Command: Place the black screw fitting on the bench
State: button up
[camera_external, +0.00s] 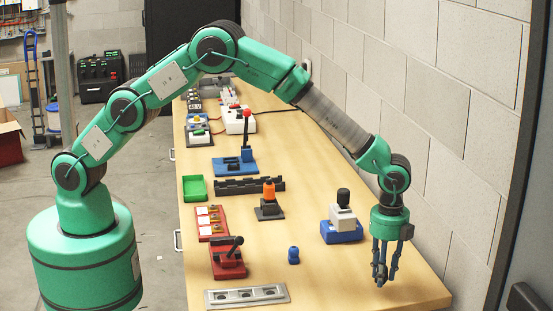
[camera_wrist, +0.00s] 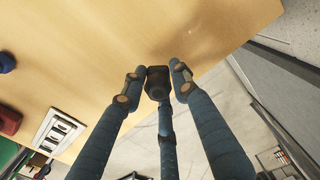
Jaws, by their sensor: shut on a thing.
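My gripper (camera_external: 383,272) hangs pointing down over the near right end of the wooden bench (camera_external: 335,281). In the wrist view its blue fingers (camera_wrist: 157,88) are closed around the black screw fitting (camera_wrist: 158,80), a small dark block with a round end. The fitting sits between the fingertips, with the bench top (camera_wrist: 160,30) behind it and the bench edge close by. In the external view the fingers mostly hide the fitting. I cannot tell whether it touches the bench.
A blue base with a grey block and black knob (camera_external: 342,220) stands left of my gripper. A small blue knob (camera_external: 293,255), a red lever unit (camera_external: 228,258) and a grey socket strip (camera_external: 247,296) lie further left. A block wall (camera_external: 440,150) runs along the right.

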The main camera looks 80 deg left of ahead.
jog(key=shift+w+d, duration=0.1)
jog(key=shift+w, duration=0.2)
jog(key=shift+f+b, duration=0.4)
jog(key=shift+f, duration=1.3)
jog(key=shift+f, duration=0.15)
jog(key=o, duration=1.1)
notch_tip(320, 180, up, 12)
jog(key=shift+r+p, duration=0.15)
jog(key=shift+p, duration=0.9)
